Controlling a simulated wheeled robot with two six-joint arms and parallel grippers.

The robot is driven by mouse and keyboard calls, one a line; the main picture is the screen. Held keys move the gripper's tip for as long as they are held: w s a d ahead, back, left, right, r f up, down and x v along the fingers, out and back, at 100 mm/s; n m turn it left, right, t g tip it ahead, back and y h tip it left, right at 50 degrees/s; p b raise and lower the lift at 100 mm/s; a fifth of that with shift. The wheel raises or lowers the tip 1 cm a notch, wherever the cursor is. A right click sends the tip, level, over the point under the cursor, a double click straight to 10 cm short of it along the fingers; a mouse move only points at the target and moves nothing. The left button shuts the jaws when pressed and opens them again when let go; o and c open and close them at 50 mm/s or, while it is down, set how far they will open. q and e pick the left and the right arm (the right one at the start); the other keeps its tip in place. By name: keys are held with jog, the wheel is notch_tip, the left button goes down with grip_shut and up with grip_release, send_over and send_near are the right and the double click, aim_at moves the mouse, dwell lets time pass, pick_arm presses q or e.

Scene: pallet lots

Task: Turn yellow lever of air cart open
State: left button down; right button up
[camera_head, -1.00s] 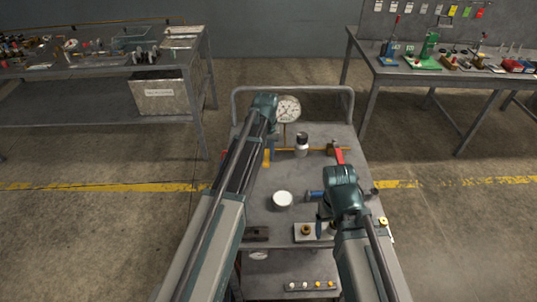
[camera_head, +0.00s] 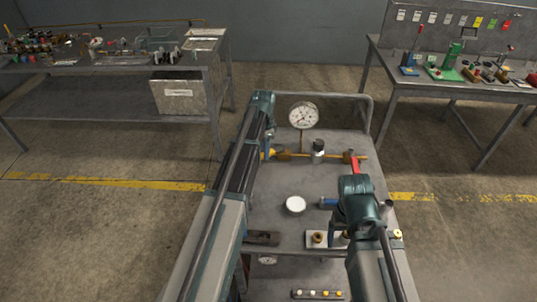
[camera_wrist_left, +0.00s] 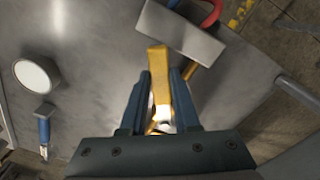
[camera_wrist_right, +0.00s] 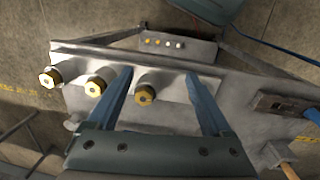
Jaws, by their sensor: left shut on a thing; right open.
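The air cart (camera_head: 275,215) is a grey metal cart in front of me. A brass-yellow pipe (camera_head: 335,156) crosses its top, with a round white gauge (camera_head: 303,115) and a red lever (camera_head: 353,163). The yellow lever (camera_head: 268,153) is at the pipe's left end, partly hidden by my left arm. In the left wrist view, the yellow lever (camera_wrist_left: 159,80) lies between the fingers of my left gripper (camera_wrist_left: 160,85), which is shut on it. My right gripper (camera_wrist_right: 158,78) is open over the cart's near right part, around a brass fitting (camera_wrist_right: 145,94) without visibly gripping it.
A white round cap (camera_head: 295,205) and a blue-handled part (camera_head: 328,202) are on the cart. A dark-capped cylinder (camera_head: 318,148) stands by the pipe. The cart's rail (camera_head: 345,96) rises at the back. Workbenches stand behind left (camera_head: 100,62) and right (camera_head: 425,84).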

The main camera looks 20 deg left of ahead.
pick_arm(q)
jog(key=w+a+m, duration=0.1)
jog(key=w+m, duration=0.1)
jog(key=m, duration=0.1)
jog(key=shift+w+a+m, duration=0.15)
jog(key=shift+a+m, duration=0.15)
jog(key=shift+a, duration=0.1)
jog(key=shift+w+a+m, duration=0.25)
jog(key=shift+w+m, duration=0.25)
jog(key=shift+m, duration=0.25)
jog(key=shift+w+a+m, duration=0.2)
jog(key=shift+w+m, duration=0.25)
jog(key=shift+m, duration=0.3)
jog(key=shift+w, duration=0.1)
jog(key=c, duration=0.6)
grip_release()
jog(key=shift+c, duration=0.2)
jog(key=shift+r, duration=0.1)
pick_arm(e)
jog(key=shift+r, duration=0.1)
pick_arm(q)
notch_tip(320, 180, up, 14)
jog(key=p, duration=1.3)
jog(key=shift+f+p, duration=0.2)
jog(key=shift+p, duration=0.2)
pick_arm(e)
notch_tip(320, 180, up, 14)
jog(key=shift+f, duration=0.2)
